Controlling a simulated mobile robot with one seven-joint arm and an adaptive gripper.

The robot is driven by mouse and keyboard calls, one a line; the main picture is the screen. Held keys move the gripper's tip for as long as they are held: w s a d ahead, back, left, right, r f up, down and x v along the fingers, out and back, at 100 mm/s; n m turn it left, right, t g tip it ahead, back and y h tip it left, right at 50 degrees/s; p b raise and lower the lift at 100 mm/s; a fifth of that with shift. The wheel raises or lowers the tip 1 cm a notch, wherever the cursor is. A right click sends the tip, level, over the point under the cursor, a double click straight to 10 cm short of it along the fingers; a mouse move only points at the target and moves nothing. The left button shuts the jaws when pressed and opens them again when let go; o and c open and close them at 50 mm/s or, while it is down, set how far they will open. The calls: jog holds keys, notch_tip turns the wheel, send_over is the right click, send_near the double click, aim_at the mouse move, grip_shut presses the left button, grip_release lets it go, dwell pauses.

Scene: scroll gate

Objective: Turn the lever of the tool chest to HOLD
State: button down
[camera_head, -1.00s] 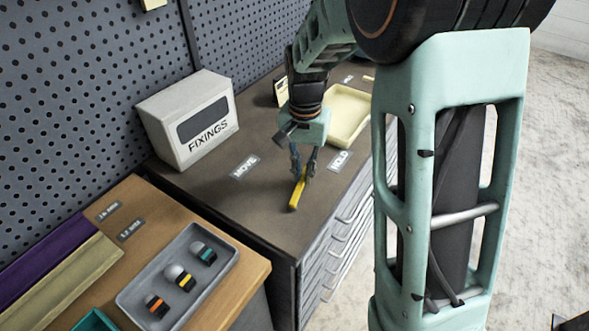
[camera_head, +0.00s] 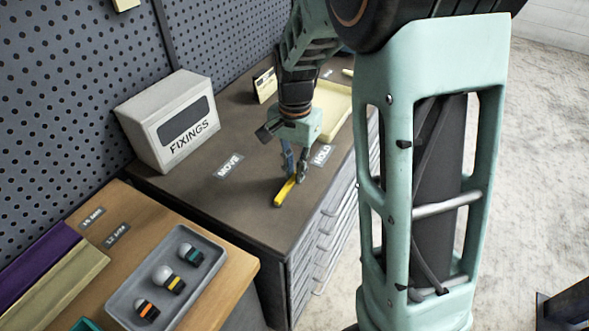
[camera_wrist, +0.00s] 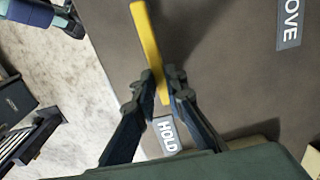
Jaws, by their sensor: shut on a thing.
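The yellow lever (camera_head: 284,194) lies low over the dark top of the tool chest (camera_head: 215,200). In the wrist view the lever (camera_wrist: 148,42) runs from the top edge down between my fingertips. My gripper (camera_head: 296,175) reaches down and is shut on the lever's far end; its fingertips also show in the wrist view (camera_wrist: 160,92). The HOLD label (camera_head: 321,155) lies just beyond the gripped end, and in the wrist view the HOLD label (camera_wrist: 167,136) is just below that end. The MOVE label (camera_head: 229,166) is farther left. My fingers partly hide the gripped end.
A white FIXINGS box (camera_head: 167,118) stands at the back left of the chest. A cream tray (camera_head: 334,108) is behind my gripper. A wooden bench (camera_head: 232,268) in front carries a grey tray (camera_head: 122,298) with several small knobbed pieces. Open floor lies to the right.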

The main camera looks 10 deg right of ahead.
jog(key=c, duration=2)
grip_release()
jog(key=shift+o, duration=0.2)
jog(key=shift+r, duration=0.1)
notch_tip(320, 180, up, 12)
